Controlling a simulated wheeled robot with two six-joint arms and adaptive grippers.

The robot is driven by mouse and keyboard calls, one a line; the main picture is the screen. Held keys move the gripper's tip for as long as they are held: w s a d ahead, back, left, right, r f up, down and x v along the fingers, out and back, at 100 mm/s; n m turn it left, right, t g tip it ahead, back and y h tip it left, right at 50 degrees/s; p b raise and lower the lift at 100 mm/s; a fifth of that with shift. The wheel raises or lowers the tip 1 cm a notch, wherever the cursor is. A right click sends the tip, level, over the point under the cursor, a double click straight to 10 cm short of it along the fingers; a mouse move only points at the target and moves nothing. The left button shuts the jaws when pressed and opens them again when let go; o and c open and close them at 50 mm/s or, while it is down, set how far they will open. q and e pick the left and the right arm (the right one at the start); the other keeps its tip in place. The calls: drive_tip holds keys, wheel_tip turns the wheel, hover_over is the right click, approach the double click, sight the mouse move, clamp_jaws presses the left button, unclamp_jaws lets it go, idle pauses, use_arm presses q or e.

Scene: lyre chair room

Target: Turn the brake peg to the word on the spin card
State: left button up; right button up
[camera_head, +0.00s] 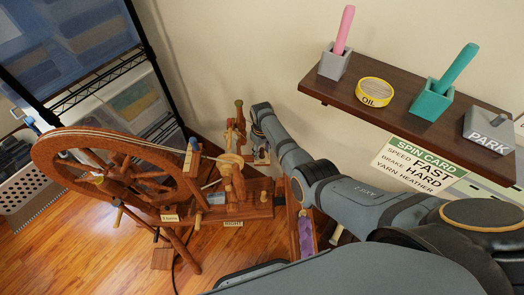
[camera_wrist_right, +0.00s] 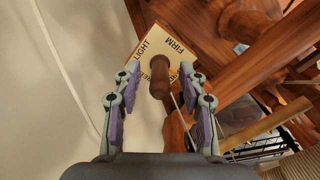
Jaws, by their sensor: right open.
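The brake peg (camera_wrist_right: 160,84), a brown wooden knob on a stem, stands between the open fingers of my right gripper (camera_wrist_right: 159,76) in the right wrist view. I see gaps on both sides of it. Behind it is a cream word plate (camera_wrist_right: 148,42) reading LIGHT and FIRM, with another word partly hidden. In the head view the spin card (camera_head: 425,167) reads SPEED FAST, BRAKE HARD, YARN HEATHER. My right gripper (camera_head: 261,151) is small there, beside the spinning wheel (camera_head: 105,135). My left gripper is not in view.
A dark shelf (camera_head: 395,111) on the wall holds a pink-handled cup (camera_head: 334,63), an OIL tin (camera_head: 375,92), a teal cup (camera_head: 431,102) and a PARK block (camera_head: 489,129). A wire rack (camera_head: 100,78) stands left. Wooden wheel parts are close to the gripper's right in the wrist view.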

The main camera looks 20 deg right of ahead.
sight(262, 149)
wheel_tip(262, 149, up, 12)
idle(0.5)
drive_tip(key=shift+s+f, duration=0.1)
